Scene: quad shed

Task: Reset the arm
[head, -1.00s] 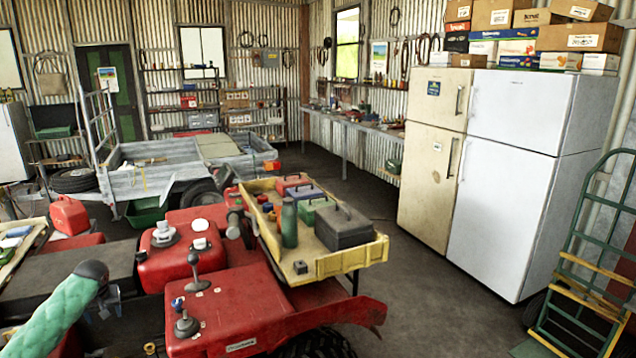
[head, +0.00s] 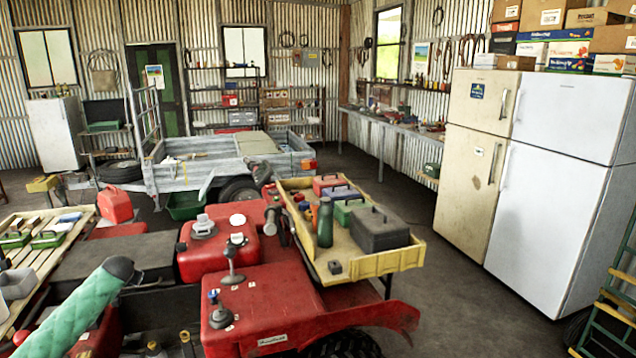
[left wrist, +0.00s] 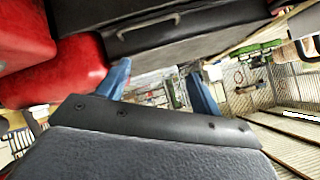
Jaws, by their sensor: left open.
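My left arm (head: 85,310), in a green quilted sleeve, comes in at the lower left of the head view, in front of the red quad bike (head: 260,315). Its gripper cannot be made out there. In the left wrist view my left gripper (left wrist: 159,70) shows two blue fingers spread apart with nothing between them. A dark case-like thing with a handle (left wrist: 150,30) and a red surface (left wrist: 75,70) lie close beyond the fingers. My right arm and gripper are in neither view.
A yellow tray (head: 390,262) on the quad holds toolboxes and a green flask. A pallet-like bench (head: 45,255) with small items is at the left. A grey trailer (head: 205,175) stands behind. Fridges (head: 545,200) stand at the right. Concrete floor (head: 450,295) between quad and fridges is clear.

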